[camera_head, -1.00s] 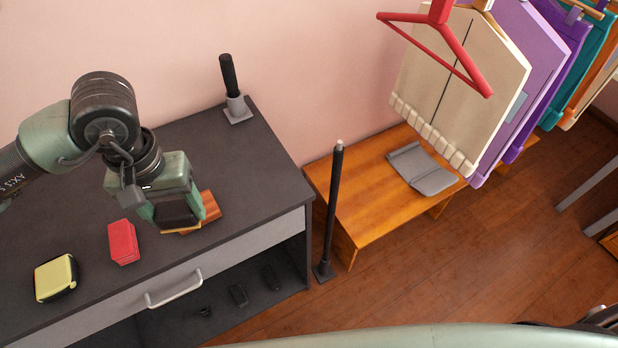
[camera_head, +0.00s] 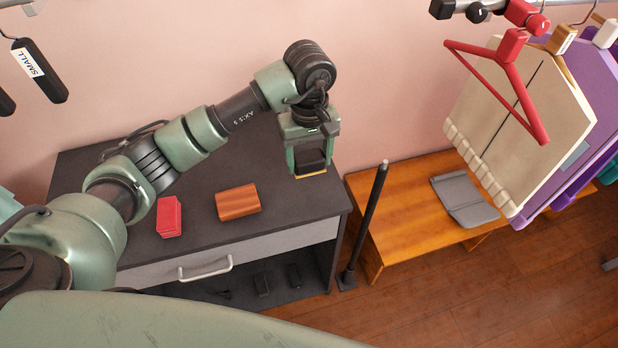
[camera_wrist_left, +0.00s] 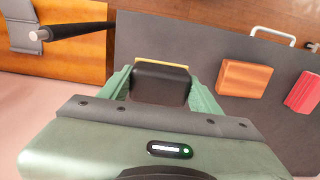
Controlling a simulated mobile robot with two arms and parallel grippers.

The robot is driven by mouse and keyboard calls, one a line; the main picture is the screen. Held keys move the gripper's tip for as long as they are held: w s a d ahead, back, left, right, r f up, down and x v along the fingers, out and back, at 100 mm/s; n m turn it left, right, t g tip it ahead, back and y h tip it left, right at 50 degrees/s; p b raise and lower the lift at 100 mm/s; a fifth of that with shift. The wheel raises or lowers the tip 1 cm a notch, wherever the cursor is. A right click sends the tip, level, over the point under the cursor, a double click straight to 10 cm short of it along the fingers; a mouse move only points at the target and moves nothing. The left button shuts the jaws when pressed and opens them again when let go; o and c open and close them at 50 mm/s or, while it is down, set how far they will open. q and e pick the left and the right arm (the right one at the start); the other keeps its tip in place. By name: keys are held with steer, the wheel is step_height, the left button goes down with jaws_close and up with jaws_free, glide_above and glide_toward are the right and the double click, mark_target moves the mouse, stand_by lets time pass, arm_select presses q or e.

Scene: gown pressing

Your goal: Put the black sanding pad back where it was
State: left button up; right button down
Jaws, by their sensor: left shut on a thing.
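My left gripper (camera_head: 309,168) is shut on the black sanding pad (camera_wrist_left: 160,84). In the left wrist view the pad is dark and blocky between the two green fingers, with a yellowish edge (camera_wrist_left: 160,61) on its far side. The gripper is over the right part of the dark dresser top (camera_head: 285,205), right of the brown block. I cannot tell whether the pad touches the top. My right gripper is not in view.
A brown block (camera_head: 238,202) and a red block (camera_head: 169,217) lie on the dresser top. A black pole (camera_head: 369,222) stands between the dresser and a wooden bench (camera_head: 400,229) with a grey folded piece (camera_head: 464,199). Hanging garments (camera_head: 515,120) are at the right.

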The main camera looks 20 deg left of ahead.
arm_select(q)
glide_above(309, 191)
step_height(309, 191, down, 5)
steer(key=shift+r+p, duration=0.15)
steer(key=shift+p, duration=0.2)
step_height(309, 191, down, 4)
steer(key=shift+p, duration=0.55)
steer(key=shift+f, duration=0.25)
steer(key=o, duration=1.3)
